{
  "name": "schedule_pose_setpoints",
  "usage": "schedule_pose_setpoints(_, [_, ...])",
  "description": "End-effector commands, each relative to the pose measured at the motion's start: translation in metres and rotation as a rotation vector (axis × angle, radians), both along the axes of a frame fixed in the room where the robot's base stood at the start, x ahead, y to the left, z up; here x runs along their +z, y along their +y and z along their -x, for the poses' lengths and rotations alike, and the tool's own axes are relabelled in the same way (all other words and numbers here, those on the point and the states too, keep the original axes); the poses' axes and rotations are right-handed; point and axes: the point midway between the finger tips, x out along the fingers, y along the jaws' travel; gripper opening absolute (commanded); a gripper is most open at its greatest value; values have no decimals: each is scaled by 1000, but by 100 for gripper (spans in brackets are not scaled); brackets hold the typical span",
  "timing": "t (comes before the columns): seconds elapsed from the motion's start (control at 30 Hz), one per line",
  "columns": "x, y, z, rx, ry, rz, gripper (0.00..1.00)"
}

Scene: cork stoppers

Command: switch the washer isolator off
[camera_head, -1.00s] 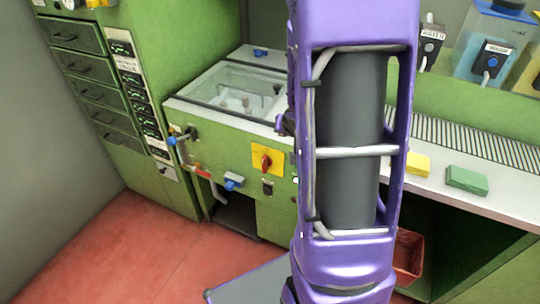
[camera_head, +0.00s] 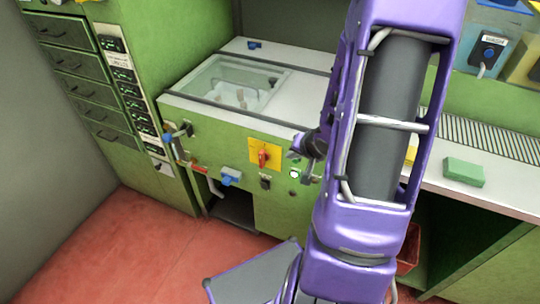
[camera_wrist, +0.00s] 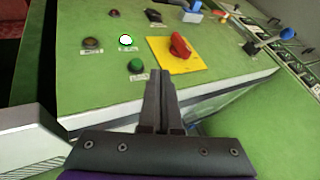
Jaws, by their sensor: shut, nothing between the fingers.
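The washer isolator is a red rotary knob (camera_head: 263,156) on a yellow plate (camera_head: 256,145) on the green front of the washer. In the wrist view the red knob (camera_wrist: 180,46) sits close beyond my fingertips, to their right, on its yellow plate (camera_wrist: 160,58). My gripper (camera_wrist: 160,72) is shut and empty. Its tips lie by the plate's edge in the picture; whether they touch anything I cannot tell. In the head view my gripper (camera_head: 297,154) is just right of the yellow plate, partly hidden by my wrist.
A blue-handled valve (camera_head: 230,177) is lower left on the front. A green sponge (camera_head: 463,171) lies on the counter at right. The red floor at left is clear.

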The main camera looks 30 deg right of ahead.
Motion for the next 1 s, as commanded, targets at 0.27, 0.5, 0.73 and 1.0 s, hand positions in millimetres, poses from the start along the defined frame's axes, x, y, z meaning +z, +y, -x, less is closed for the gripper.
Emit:
schedule_pose_setpoints(0.27, [-21,1,-13,2,0,0,0])
schedule_pose_setpoints(0.5, [-63,0,-44,3,1,1,0])
schedule_pose_setpoints(0.73, [-81,9,-73,6,-3,3,0])
schedule_pose_setpoints(1.0, [-80,23,-91,0,-1,1,0])
